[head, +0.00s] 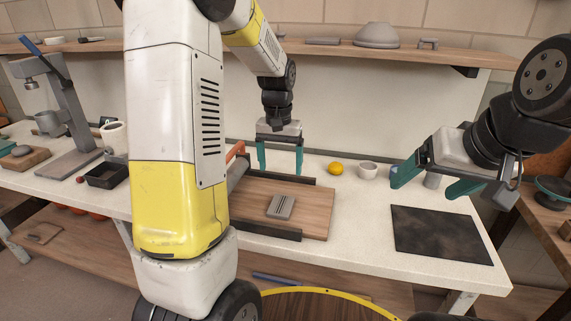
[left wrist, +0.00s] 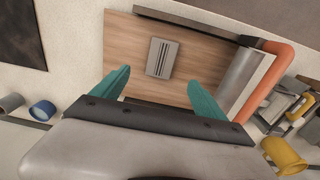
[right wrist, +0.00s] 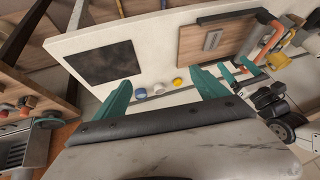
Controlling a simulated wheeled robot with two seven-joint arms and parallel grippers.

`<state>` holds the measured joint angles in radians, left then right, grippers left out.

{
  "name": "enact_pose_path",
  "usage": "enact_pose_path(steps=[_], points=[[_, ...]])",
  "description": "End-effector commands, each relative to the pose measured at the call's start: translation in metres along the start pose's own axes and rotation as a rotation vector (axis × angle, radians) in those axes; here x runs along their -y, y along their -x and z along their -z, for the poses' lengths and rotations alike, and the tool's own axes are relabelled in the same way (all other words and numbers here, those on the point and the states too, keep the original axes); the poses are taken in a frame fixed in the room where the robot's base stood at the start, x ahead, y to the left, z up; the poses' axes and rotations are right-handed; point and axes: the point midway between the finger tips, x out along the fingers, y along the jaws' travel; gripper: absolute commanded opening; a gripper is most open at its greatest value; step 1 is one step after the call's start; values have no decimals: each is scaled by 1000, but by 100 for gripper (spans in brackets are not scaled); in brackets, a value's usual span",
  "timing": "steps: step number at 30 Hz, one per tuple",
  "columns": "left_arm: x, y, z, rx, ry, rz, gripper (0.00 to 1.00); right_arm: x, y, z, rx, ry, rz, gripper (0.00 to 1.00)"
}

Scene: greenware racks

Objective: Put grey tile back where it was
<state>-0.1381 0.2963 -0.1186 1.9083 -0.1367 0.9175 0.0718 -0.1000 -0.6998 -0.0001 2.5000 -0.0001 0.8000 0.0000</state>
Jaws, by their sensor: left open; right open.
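The grey tile (head: 281,207) is a small ridged slab lying flat on a wooden board (head: 316,221) with dark side rails. It also shows in the left wrist view (left wrist: 161,58) and in the right wrist view (right wrist: 212,40). My left gripper (head: 280,168) is open and empty above the back part of the board, behind the tile. In the left wrist view its fingers (left wrist: 162,97) are spread with the tile beyond them. My right gripper (head: 428,188) is open and empty above the table's right part, near the dark mat (head: 441,234).
A grey roller (left wrist: 238,80) with an orange handle (left wrist: 268,85) borders the board. The bench between board and mat is clear.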

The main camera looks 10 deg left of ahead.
Motion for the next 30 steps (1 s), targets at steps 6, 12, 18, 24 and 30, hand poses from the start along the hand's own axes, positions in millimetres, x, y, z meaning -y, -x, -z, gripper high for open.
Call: enact_pose_path(steps=[6,12,18,24,30], points=[[-7,73,-56,-159,1,-68,83,0,0,0,0,0,0,83],[-17,119,-124,-319,-8,-120,83,0,0,0,0,0,0,83],[-26,135,-181,-453,-18,-149,83,0,0,0,0,0,0,83],[-30,137,-206,-515,-24,-157,83,0,0,0,0,0,0,87],[-30,136,-208,-521,-25,-158,83,7,-17,18,41,-18,0,87]])
